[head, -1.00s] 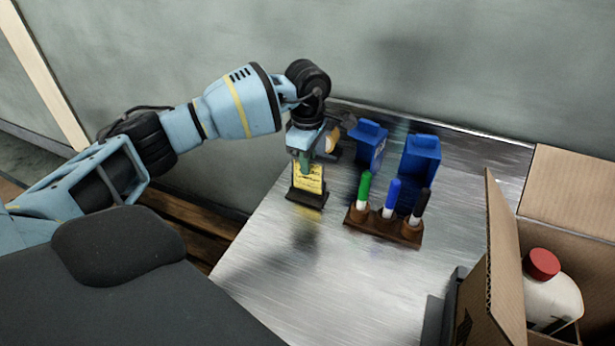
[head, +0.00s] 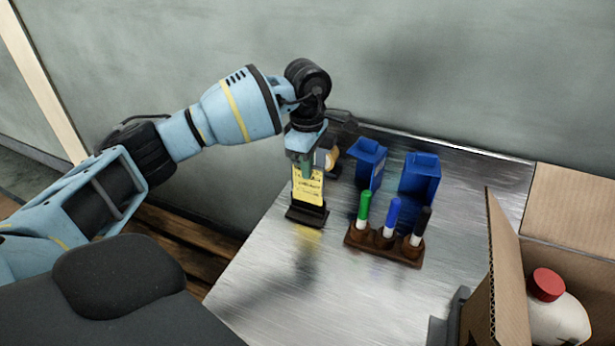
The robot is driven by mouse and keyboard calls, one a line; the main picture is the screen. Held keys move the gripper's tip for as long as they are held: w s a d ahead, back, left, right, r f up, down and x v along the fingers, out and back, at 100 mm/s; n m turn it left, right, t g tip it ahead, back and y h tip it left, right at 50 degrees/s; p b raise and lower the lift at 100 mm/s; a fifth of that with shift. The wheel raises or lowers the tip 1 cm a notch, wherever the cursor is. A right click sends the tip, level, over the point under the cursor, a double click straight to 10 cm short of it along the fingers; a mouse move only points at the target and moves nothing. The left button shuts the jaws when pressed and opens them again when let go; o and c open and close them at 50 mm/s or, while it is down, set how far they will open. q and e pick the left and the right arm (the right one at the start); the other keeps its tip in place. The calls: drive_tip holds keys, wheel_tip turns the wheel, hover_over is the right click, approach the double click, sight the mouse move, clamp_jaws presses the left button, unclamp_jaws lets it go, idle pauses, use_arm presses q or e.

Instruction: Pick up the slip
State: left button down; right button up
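The slip (head: 309,190) is a yellow strip of paper with dark print. It stands upright with its lower end at a small black holder (head: 307,216) on the metal table. My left gripper (head: 306,167) points down at the slip's top end and appears shut on it. The fingers hide the top of the slip. I cannot tell whether the slip's lower edge is clear of the holder. My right gripper is not in view.
A brown stand (head: 383,244) with green, blue and black markers is right of the holder. Two blue containers (head: 369,163) (head: 420,178) stand behind it. A cardboard box (head: 502,270) with a red-capped white bottle (head: 556,312) is at the right. The table's front middle is clear.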

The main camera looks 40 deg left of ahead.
use_arm(q)
drive_tip(key=s+d+r, duration=0.1)
drive_tip(key=s+d, duration=0.8)
drive_tip(key=d, duration=0.4)
drive_tip(key=shift+b, duration=0.35)
